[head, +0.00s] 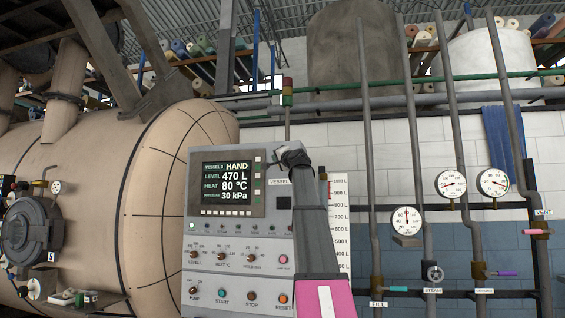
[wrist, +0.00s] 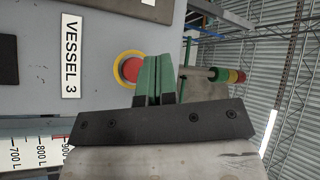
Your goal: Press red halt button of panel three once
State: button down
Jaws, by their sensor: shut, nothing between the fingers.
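Panel three (head: 198,240) is a grey console with a lit screen (head: 227,186) reading VESSEL 3 HAND. In the wrist view, the red halt button (wrist: 129,69) sits in a yellow ring beside the VESSEL 3 label (wrist: 71,59). My gripper (head: 288,152) is at the panel's upper right in the head view, where my arm hides the button. In the wrist view, my gripper's green fingers (wrist: 158,60) are shut and empty. They overlap the button's right edge in the picture. I cannot tell whether they touch it.
Lower panel knobs (head: 222,256) and START, STOP and RESET buttons (head: 252,296) lie left of my arm. A level scale (head: 340,225) stands just right. Vertical pipes (head: 415,150) and gauges (head: 451,184) are further right. A large beige vessel (head: 150,190) fills the left.

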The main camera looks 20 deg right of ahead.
jog(key=w+d, duration=0.3)
jog(key=w, duration=0.2)
jog(key=shift+w+d, duration=0.35)
jog(key=shift+d, duration=0.05)
dwell(1.8)
jog(key=shift+w+d, duration=0.25)
jog(key=shift+w, duration=0.1)
jog(key=shift+w+d, duration=0.25)
jog(key=shift+w, duration=0.1)
dwell(0.8)
dwell(0.4)
jog(key=shift+s+a, duration=0.5)
jog(key=shift+s, duration=0.2)
jog(key=shift+s+a, duration=0.7)
jog(key=shift+s, duration=0.35)
jog(key=shift+s+a, duration=0.7)
jog(key=shift+s, duration=0.35)
